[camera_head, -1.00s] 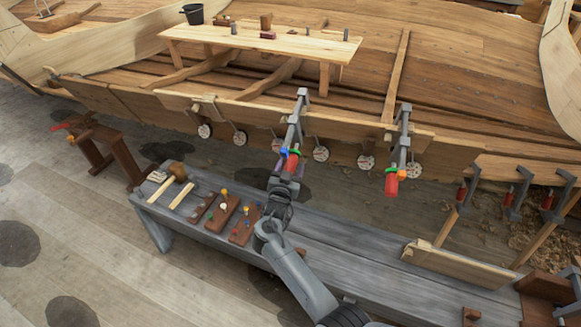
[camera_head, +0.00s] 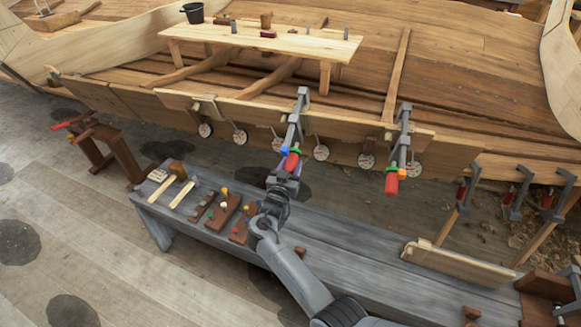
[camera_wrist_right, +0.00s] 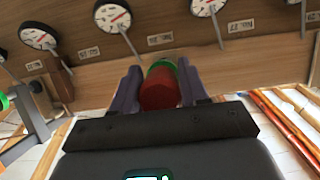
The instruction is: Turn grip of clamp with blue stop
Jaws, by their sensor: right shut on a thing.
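The clamp with the blue stop (camera_head: 284,150) hangs on the hull's plank edge in the middle of the head view, its grey bar sloping down toward the bench. Its red grip (camera_head: 292,162) is at the lower end. My right gripper (camera_head: 287,174) is shut on this grip from the bench side. In the right wrist view the red grip (camera_wrist_right: 160,88), with a green ring (camera_wrist_right: 162,64) beyond it, sits between the two fingers. The blue stop is not seen there. My left gripper is not in view.
A second clamp with an orange stop and red grip (camera_head: 391,182) hangs to the right.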

